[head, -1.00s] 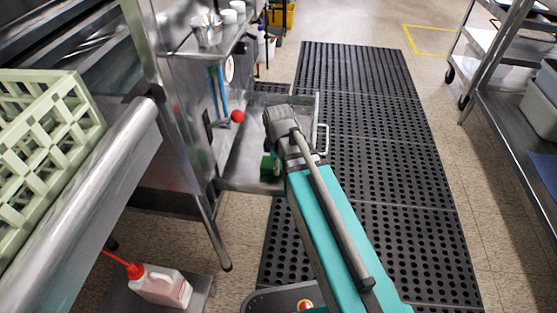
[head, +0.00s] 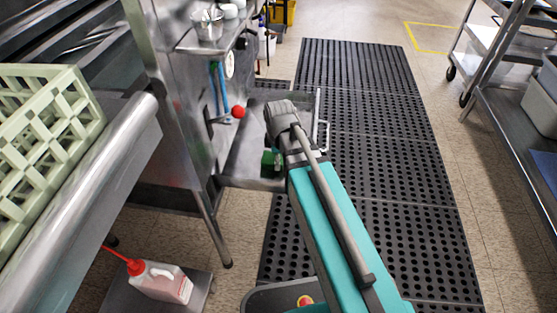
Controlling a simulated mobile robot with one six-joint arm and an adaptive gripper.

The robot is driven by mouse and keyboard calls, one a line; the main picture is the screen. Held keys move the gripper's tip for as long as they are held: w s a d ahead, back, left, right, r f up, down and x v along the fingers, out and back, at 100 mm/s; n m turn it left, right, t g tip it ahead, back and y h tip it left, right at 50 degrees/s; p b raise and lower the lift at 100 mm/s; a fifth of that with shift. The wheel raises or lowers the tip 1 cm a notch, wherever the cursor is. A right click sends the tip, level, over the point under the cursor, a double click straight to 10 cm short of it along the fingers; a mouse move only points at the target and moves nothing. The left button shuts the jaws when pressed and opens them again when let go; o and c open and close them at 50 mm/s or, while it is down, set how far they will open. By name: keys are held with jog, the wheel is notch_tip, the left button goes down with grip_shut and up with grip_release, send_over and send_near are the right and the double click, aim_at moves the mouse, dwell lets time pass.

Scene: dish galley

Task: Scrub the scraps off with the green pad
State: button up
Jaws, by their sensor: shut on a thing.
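The green pad (head: 267,159) shows as a small green block at the left of my arm's far end, over the open metal drawer (head: 242,165). My gripper (head: 277,160) is mostly hidden by my own arm; only a dark bit beside the pad shows. It appears shut on the green pad. Whether the pad touches the metal below it cannot be told. No scraps can be made out in this view.
A pale green rack (head: 45,130) sits on the steel counter at left. A red-spouted jug (head: 160,283) stands on a low shelf below. A red knob (head: 238,112) sticks out near the drawer. Black mats (head: 385,150) cover the floor; a shelf cart (head: 490,90) stands right.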

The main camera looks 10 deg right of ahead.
jog(key=shift+w+d, duration=0.3)
jog(key=shift+w, duration=0.55)
jog(key=shift+w+d, duration=0.25)
jog(key=shift+w, duration=0.55)
jog(key=shift+w+d+f, duration=0.1)
jog(key=shift+w+d, duration=0.1)
jog(key=shift+w, duration=0.45)
jog(key=shift+w+d+r, duration=0.1)
jog(key=shift+w+d, duration=0.1)
jog(key=shift+w, duration=0.45)
jog(key=shift+w+d+f, duration=0.1)
jog(key=shift+w+d, duration=0.1)
jog(key=shift+w, duration=0.45)
jog(key=shift+w+d, duration=0.3)
jog(key=shift+w, duration=0.65)
jog(key=shift+w+d, duration=0.25)
jog(key=shift+w, duration=0.65)
jog(key=shift+d, duration=0.1)
